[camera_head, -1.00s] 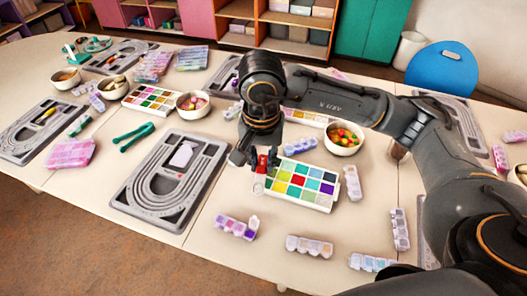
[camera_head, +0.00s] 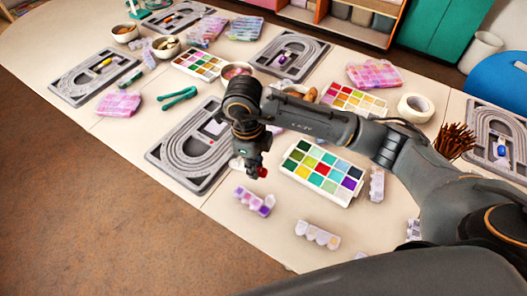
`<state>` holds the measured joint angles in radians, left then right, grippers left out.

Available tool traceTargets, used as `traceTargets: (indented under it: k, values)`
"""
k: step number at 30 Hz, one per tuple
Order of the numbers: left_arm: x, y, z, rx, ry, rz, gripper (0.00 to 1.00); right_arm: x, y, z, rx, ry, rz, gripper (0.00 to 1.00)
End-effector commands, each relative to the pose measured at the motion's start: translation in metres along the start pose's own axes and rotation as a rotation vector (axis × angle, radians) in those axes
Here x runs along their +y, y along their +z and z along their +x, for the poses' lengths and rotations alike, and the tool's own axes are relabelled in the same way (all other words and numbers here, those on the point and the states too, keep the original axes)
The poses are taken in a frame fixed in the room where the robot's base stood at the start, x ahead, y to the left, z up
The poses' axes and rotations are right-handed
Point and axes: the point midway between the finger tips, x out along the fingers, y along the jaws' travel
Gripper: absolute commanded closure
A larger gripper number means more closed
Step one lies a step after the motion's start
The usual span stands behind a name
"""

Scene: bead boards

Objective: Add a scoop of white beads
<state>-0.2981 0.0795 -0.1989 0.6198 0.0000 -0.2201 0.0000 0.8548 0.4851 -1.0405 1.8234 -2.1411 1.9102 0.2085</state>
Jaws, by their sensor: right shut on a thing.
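My right gripper (camera_head: 256,172) hangs over the table between the near grey bead board and the near bead tray. It is shut on a small red thing (camera_head: 263,172), of which only a bit shows. I cannot tell if this is a scoop or if it holds beads. The near bead tray (camera_head: 312,191) is white with several coloured compartments and lies just right of the gripper. I cannot pick out white beads in it. The near bead board (camera_head: 180,181) lies left of the gripper, with a pale thing (camera_head: 213,127) on it, partly hidden by my arm. My left gripper is not in view.
Small lidded bead boxes lie in front, one purple and pink (camera_head: 255,201), one pale (camera_head: 318,235). Green pliers (camera_head: 178,97) lie beyond the near board. More boards, trays and bowls fill the far table.

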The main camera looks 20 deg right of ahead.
Motion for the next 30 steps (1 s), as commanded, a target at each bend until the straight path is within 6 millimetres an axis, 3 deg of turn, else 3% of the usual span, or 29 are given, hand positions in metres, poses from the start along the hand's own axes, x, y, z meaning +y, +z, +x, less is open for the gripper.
traceTargets:
  k: [21, 30]
  values:
    - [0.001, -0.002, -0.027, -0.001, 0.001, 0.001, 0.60, 0.057, 0.025, 0.080, 0.012, 0.132, 1.602, 0.98]
    - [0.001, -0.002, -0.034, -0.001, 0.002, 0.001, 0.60, 0.079, 0.027, 0.104, 0.010, 0.174, 2.124, 0.98]
